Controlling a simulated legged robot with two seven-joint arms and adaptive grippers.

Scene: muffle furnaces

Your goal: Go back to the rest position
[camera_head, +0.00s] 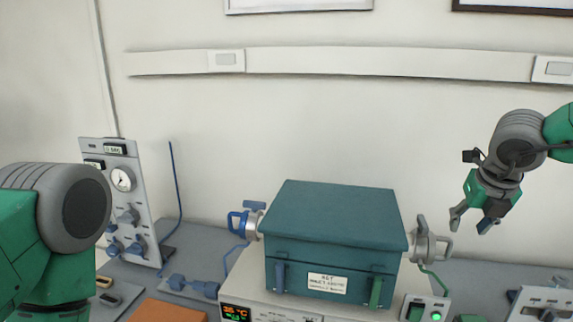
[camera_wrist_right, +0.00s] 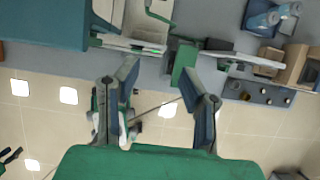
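My right gripper (camera_head: 472,218) hangs in the air at the right of the head view, above and to the right of the teal furnace. Its two fingers are spread apart, with nothing between them. In the right wrist view the right gripper (camera_wrist_right: 160,105) also shows open and empty, with the bench edge and floor beyond it. My left arm (camera_head: 60,225) comes in at the left edge of the head view; its gripper is out of the picture.
The teal furnace box (camera_head: 335,218) stands shut on a white base (camera_head: 250,285) with lit displays. A grey gauge panel (camera_head: 125,195) stands at the left. An orange block (camera_head: 168,311) lies at the front. The air around my right gripper is free.

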